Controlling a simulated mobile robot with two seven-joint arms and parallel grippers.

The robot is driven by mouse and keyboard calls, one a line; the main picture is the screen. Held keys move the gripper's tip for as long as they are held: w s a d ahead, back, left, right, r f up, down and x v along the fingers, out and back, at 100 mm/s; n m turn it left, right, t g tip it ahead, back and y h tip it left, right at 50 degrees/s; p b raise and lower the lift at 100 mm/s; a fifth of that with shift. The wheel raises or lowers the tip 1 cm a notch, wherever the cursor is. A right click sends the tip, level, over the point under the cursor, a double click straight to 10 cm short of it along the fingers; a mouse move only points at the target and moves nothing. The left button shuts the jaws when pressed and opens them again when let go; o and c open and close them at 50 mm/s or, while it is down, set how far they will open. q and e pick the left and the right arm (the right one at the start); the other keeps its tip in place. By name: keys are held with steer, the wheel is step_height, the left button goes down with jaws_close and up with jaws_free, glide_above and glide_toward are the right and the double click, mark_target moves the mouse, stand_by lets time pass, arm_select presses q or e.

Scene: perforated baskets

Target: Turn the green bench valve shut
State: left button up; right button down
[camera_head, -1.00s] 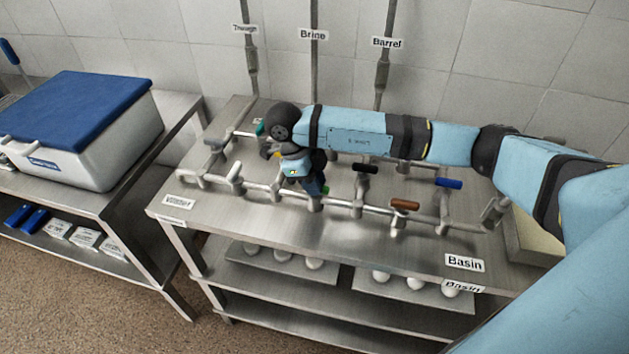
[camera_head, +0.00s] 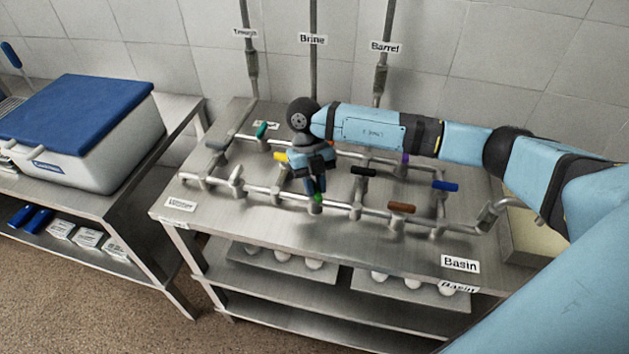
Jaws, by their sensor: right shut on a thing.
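The green valve handle (camera_head: 317,198) sits on the front pipe run of the bench manifold, left of the black and brown handles. My right gripper (camera_head: 316,190) points down from above and is shut on the green handle. Its fingers hide most of the handle, so its exact angle to the pipe is hard to tell. My left gripper is not in view.
Close by are white (camera_head: 236,176), yellow (camera_head: 281,157), black (camera_head: 364,171), brown (camera_head: 401,208), blue (camera_head: 445,186) and teal (camera_head: 261,130) handles. The steel bench (camera_head: 240,218) is clear in front. A blue-lidded cooler (camera_head: 75,117) stands left.

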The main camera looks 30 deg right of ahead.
steer(key=m+y+p, duration=0.1)
steer(key=m, duration=0.1)
steer(key=m+t+p, duration=0.1)
steer(key=m, duration=0.2)
steer(key=shift+d+r+y, duration=0.1)
steer(key=shift+r+y, duration=0.05)
steer(key=shift+y, duration=0.25)
steer(key=shift+m+p, duration=0.55)
steer(key=shift+m, duration=0.15)
steer(key=shift+y, duration=0.3)
steer(key=shift+m+t, duration=0.3)
steer(key=c, duration=1.1)
jaws_free()
steer(key=shift+o, duration=0.2)
steer(key=b+v, duration=0.1)
steer(key=v, duration=1.2)
steer(key=shift+w+d+r+b, duration=0.2)
steer(key=shift+b, duration=0.1)
